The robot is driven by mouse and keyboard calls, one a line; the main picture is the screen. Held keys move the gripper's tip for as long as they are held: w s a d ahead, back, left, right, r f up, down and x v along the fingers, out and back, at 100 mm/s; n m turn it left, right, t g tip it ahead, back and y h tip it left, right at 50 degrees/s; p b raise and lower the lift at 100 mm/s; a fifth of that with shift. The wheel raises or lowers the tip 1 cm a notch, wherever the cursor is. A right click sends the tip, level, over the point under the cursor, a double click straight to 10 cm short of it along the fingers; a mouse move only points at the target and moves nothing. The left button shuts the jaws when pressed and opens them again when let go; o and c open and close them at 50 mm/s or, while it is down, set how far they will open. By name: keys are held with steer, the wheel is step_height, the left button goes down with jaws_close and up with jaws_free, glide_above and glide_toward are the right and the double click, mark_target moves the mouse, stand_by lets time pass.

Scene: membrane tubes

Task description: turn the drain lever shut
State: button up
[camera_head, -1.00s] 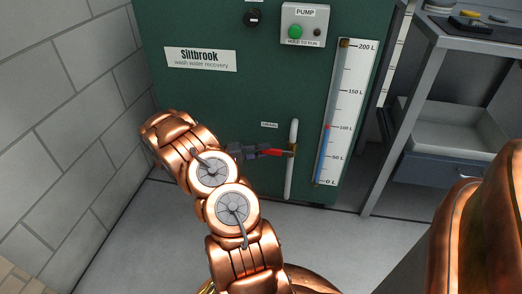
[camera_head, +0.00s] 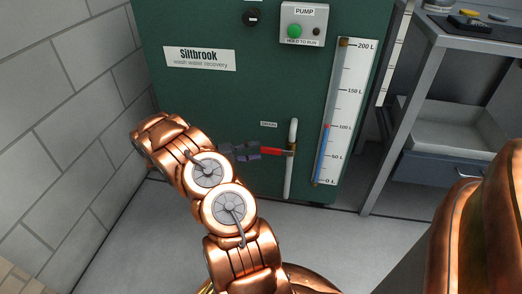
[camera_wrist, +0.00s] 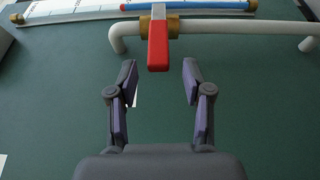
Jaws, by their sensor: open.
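The drain lever is a red handle (camera_head: 270,151) on a brass valve (camera_head: 291,147) in a white upright pipe (camera_head: 292,125), on the green tank front. The handle sticks out to the left, across the pipe. In the wrist view the red handle (camera_wrist: 158,45) points down toward my gripper (camera_wrist: 159,75), and the brass valve body (camera_wrist: 146,27) shows behind it. My gripper is open and empty. The handle's free end lies about midway between its fingertips, with a gap on both sides. In the head view my gripper (camera_head: 255,152) is just left of the handle.
A small drain label (camera_head: 268,125) sits above the lever. A level gauge (camera_head: 343,110) stands right of the pipe, its blue column near 100 L. The pump box (camera_head: 304,24) is higher up. A grey bench (camera_head: 440,100) stands at the right.

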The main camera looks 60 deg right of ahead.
steer(key=v, duration=0.9)
stand_by(0.3)
steer(key=s+a+r+n+t+y+p, duration=0.15)
steer(key=a+r+p, duration=0.35)
steer(key=r, duration=0.5)
steer(key=s+a+r+t+y+p, duration=0.1)
steer(key=s+a+r+p, duration=0.2)
steer(key=r+p, duration=0.6)
steer(key=s+a+r+n+t+y+p, duration=0.15)
steer(key=a+r+p, duration=0.25)
steer(key=r, duration=0.8)
steer(key=s+a+r+n+t+y+p, duration=0.2)
steer(key=s+a+r+p, duration=0.2)
steer(key=a+r+p, duration=0.4)
steer(key=s+a+r+n+t+y+p, duration=0.2)
steer(key=s+a+r+p, duration=0.3)
steer(key=a+r+p, duration=0.3)
steer(key=s+a+r+n+t+y+p, duration=0.3)
steer(key=s+a+r+t+p, duration=0.1)
steer(key=a+r+p, duration=0.5)
steer(key=a+r, duration=0.2)
steer(key=a, duration=0.1)
steer(key=shift+s+a, duration=0.3)
steer(key=shift+s, duration=0.05)
steer(key=shift+f, duration=0.1)
steer(key=shift+c, duration=0.7)
steer(key=shift+d, duration=0.15)
